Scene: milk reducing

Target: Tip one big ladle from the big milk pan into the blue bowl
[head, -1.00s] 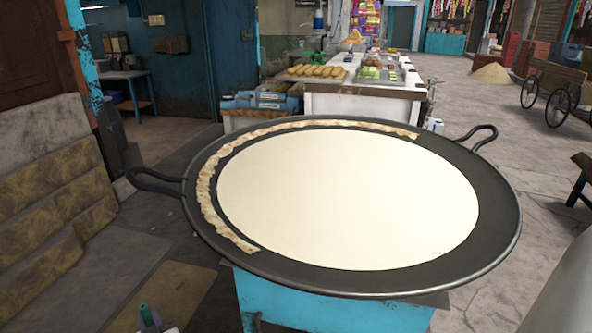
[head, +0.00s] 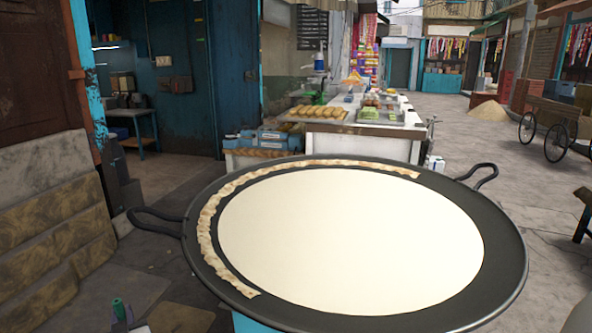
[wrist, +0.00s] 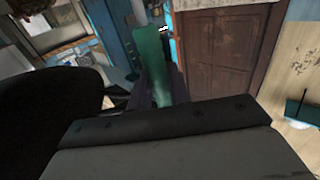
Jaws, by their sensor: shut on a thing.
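The big milk pan (head: 503,240) is a wide, dark, shallow pan with two loop handles, and it fills the middle of the head view. Pale milk (head: 350,240) covers most of its floor, with a crinkled cream skin (head: 207,232) along the left and far rim. My gripper (wrist: 160,88) is shut on a green handle (wrist: 150,52) in the wrist view. The handle's top (head: 118,307) also shows low left in the head view, outside the pan's left rim. The ladle's bowl end is not visible. I see no blue bowl in either view.
The pan rests on a blue stand (head: 245,324). Behind it is a white counter (head: 362,142) with trays of food. Stone slabs and a wall (head: 50,215) stand close on the left. A wooden cart (head: 550,125) stands far right on open paving.

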